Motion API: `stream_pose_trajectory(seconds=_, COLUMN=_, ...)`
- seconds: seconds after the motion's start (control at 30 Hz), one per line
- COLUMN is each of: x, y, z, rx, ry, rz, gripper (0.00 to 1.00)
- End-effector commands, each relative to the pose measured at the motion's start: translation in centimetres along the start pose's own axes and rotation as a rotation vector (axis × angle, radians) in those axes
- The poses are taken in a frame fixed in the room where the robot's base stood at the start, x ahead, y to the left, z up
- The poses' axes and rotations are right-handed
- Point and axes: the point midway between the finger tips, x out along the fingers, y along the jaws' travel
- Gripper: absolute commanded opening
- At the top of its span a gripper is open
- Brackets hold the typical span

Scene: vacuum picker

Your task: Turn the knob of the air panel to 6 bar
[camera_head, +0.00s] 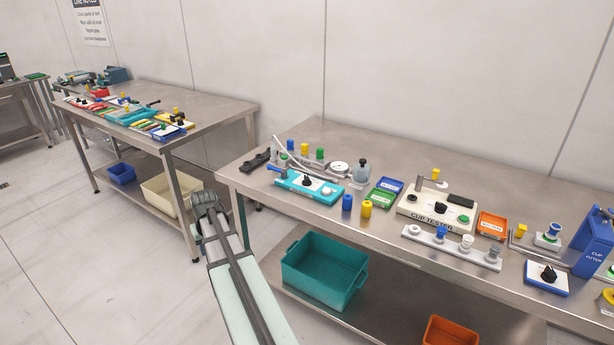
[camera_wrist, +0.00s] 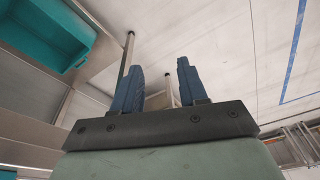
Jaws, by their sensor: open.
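A teal panel (camera_head: 296,186) with a black knob (camera_head: 308,181) lies on the near steel table, towards its left end; it looks like the air panel. A round white gauge (camera_head: 339,169) stands just behind it. The knob's setting and the gauge reading are too small to read. My gripper (camera_head: 207,202) is off the table's left end, apart from the panel and to its left. In the wrist view my gripper (camera_wrist: 160,80) has its two dark blue fingers spread with nothing between them. The panel is not identifiable in the wrist view.
The near table (camera_head: 420,258) also carries a cup tester (camera_head: 425,212), small trays and a blue cup fitter (camera_head: 592,240). Another black knob sits on a blue-edged panel (camera_head: 545,286). A teal crate (camera_head: 324,268) is below. A second table (camera_head: 205,108) stands at left.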

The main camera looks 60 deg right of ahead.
Motion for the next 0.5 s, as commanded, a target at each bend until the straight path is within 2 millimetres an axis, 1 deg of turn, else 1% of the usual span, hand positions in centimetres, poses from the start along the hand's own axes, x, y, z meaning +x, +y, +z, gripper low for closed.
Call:
stream_pose_trajectory(seconds=0.03, x=-1.3, y=2.4, z=-1.3, rx=0.028, ry=0.014, rz=0.006, gripper=0.43)
stream_pose_trajectory(seconds=0.17, x=-4.6, y=8.0, z=-3.1, rx=0.086, ry=0.047, rz=0.021, gripper=0.43)
stream_pose_trajectory(seconds=0.2, x=-5.6, y=9.7, z=-3.5, rx=0.104, ry=0.056, rz=0.026, gripper=0.43)
stream_pose_trajectory(seconds=0.27, x=-7.3, y=12.4, z=-4.1, rx=0.131, ry=0.07, rz=0.034, gripper=0.43)
stream_pose_trajectory(seconds=0.3, x=-8.4, y=14.1, z=-4.4, rx=0.149, ry=0.08, rz=0.039, gripper=0.43)
stream_pose_trajectory(seconds=0.33, x=-9.3, y=15.5, z=-4.6, rx=0.162, ry=0.088, rz=0.044, gripper=0.43)
stream_pose_trajectory(seconds=0.37, x=-10.1, y=16.8, z=-4.7, rx=0.175, ry=0.094, rz=0.048, gripper=0.43)
stream_pose_trajectory(seconds=0.4, x=-11.4, y=18.6, z=-4.9, rx=0.191, ry=0.104, rz=0.055, gripper=0.43)
stream_pose_trajectory(seconds=0.47, x=-13.2, y=21.3, z=-5.0, rx=0.217, ry=0.117, rz=0.064, gripper=0.43)
stream_pose_trajectory(seconds=0.5, x=-14.5, y=23.1, z=-5.0, rx=0.234, ry=0.127, rz=0.071, gripper=0.43)
